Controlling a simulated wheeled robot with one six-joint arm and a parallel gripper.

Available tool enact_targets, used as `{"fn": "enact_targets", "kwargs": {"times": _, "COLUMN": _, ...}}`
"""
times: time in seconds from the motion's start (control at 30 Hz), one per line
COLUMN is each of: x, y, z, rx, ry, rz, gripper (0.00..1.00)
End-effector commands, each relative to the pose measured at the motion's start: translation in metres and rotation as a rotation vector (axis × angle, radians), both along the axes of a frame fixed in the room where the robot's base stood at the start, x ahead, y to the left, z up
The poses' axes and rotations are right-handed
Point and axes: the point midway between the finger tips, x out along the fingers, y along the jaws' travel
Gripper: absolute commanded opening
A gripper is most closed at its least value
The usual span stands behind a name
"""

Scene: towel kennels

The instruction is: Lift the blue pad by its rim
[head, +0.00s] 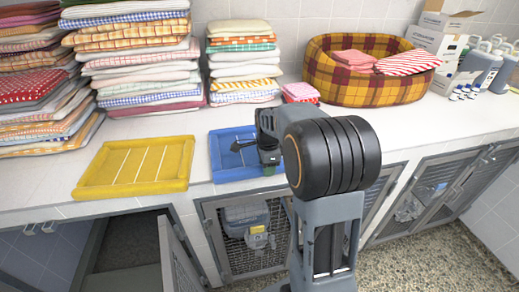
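The blue pad (226,158) lies flat on the white counter, right of the yellow pad. It has a raised rim and pale lines across its middle. My gripper (269,165) points down over the pad's right part, at or just above its right front rim; I cannot tell whether it touches. My arm hides the pad's right side. The fingers are small and partly hidden, so their opening does not show.
A yellow pad (136,166) lies left on the counter. Tall stacks of folded towels (141,60) stand behind. A plaid pet bed (365,88) holding folded cloths sits at the back right, near jugs (484,70). Wire-door kennels (248,236) are below; one door at left stands open.

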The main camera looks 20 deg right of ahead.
Motion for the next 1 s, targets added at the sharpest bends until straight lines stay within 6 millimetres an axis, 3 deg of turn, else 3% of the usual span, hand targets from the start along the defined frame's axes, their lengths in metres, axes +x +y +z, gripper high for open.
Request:
{"fn": "enact_targets", "kwargs": {"times": 0.3, "x": 0.000, "y": 0.000, "z": 0.000, "rx": 0.000, "ry": 0.000, "rz": 0.000, "gripper": 0.08}}
{"fn": "enact_targets", "kwargs": {"times": 0.67, "x": 0.001, "y": 0.000, "z": 0.005, "rx": -0.001, "ry": -0.003, "rz": 0.000, "gripper": 0.07}}
{"fn": "enact_targets", "kwargs": {"times": 0.9, "x": 0.001, "y": 0.000, "z": 0.035, "rx": -0.001, "ry": -0.006, "rz": -0.001, "gripper": 0.07}}
{"fn": "enact_targets", "kwargs": {"times": 1.0, "x": -0.010, "y": 0.013, "z": 0.051, "rx": -0.001, "ry": -0.007, "rz": 0.001, "gripper": 0.07}}
